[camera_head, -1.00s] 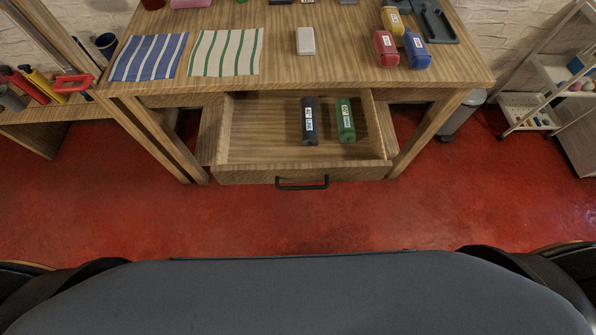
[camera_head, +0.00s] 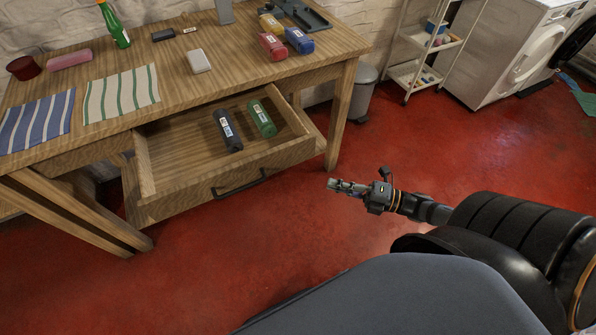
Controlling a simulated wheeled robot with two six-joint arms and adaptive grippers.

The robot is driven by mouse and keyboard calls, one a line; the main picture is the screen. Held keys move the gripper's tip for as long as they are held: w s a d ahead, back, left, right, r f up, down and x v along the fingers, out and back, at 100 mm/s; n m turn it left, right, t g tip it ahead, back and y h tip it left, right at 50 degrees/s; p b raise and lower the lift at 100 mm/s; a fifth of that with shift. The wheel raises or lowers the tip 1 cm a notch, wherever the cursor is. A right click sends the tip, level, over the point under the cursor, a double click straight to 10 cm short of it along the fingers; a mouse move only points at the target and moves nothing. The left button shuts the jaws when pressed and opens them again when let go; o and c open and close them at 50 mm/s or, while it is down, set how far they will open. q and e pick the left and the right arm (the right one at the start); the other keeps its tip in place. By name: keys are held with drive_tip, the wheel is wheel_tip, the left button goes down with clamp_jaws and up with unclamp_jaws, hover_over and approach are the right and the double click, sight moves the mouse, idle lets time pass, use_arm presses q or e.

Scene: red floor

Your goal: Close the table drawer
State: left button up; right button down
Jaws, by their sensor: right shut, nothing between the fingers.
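The wooden table (camera_head: 225,92) stands at the upper left, seen at an angle. Its drawer (camera_head: 170,210) is pulled out toward me, with a black handle (camera_head: 239,185) on its front. A black bottle (camera_head: 228,131) and a green bottle (camera_head: 262,118) lie inside the drawer. My right gripper (camera_head: 332,184) is shut and empty. It is over the red floor to the right of the drawer front, apart from the handle and pointing left. My left gripper is not in view.
On the tabletop are striped cloths (camera_head: 122,94), a white block (camera_head: 199,61) and red (camera_head: 273,46) and blue (camera_head: 299,40) bottles. A grey bin (camera_head: 361,92), a shelf cart (camera_head: 418,75) and a white washing machine (camera_head: 512,55) stand right. Red floor (camera_head: 300,235) is clear before the drawer.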

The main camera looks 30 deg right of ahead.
drive_tip(key=b+x, duration=0.2)
drive_tip(key=x, duration=0.2)
drive_tip(key=w+d+b+x, duration=0.1)
drive_tip(key=b+x, duration=0.1)
drive_tip(key=x, duration=0.2)
drive_tip(key=w+d+b+x, duration=0.1)
drive_tip(key=b+x, duration=0.1)
drive_tip(key=x, duration=0.2)
drive_tip(key=shift+w+a+f, duration=0.1)
drive_tip(key=shift+a+f, duration=0.05)
drive_tip(key=shift+w, duration=0.35)
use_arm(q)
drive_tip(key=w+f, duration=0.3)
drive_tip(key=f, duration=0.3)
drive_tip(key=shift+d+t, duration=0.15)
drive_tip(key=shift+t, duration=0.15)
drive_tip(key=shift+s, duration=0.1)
